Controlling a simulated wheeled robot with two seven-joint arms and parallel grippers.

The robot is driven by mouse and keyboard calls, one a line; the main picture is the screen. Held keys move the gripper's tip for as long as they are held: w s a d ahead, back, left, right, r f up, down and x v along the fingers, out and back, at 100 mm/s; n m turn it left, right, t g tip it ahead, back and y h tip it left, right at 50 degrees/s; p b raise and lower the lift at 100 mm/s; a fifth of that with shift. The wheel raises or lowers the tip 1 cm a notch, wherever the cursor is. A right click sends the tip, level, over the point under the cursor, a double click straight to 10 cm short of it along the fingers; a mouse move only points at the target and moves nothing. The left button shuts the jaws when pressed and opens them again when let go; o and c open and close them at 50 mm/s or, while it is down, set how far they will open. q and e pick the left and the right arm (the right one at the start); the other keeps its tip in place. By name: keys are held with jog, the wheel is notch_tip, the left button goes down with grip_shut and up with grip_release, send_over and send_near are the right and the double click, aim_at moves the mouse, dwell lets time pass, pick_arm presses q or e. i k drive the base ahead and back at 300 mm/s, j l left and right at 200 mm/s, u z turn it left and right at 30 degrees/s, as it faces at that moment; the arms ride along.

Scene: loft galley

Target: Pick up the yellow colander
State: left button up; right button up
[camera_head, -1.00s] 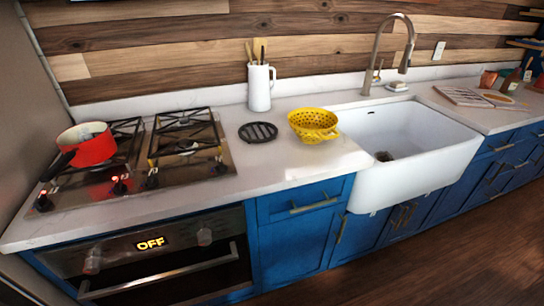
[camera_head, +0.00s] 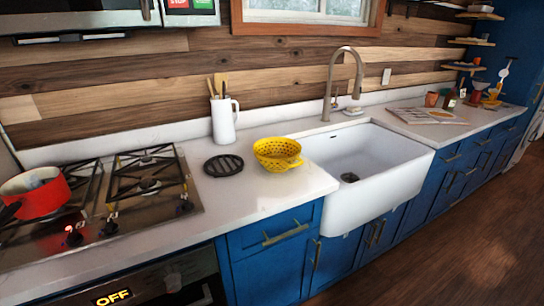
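The yellow colander (camera_head: 278,154) sits upright on the white countertop, just left of the sink. It is a round bowl with holes and a handle on its near right side. Neither of my grippers shows in the head view, and nothing is touching the colander except the counter.
A black round trivet (camera_head: 223,165) lies left of the colander, with a white utensil pitcher (camera_head: 223,121) behind it. The white sink (camera_head: 376,187) is to the right, under a tall faucet (camera_head: 332,84). A red pot (camera_head: 37,193) stands on the stove (camera_head: 143,185). Counter in front of the colander is clear.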

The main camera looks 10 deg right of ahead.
aim_at(277, 154)
jog(key=i+l+u, duration=0.1)
jog(key=l, duration=0.45)
jog(key=i+l+u, duration=0.1)
jog(key=l, duration=0.45)
jog(key=i+l+u, duration=0.1)
jog(key=l, duration=0.5)
jog(key=i+l+u, duration=0.1)
jog(key=l, duration=0.5)
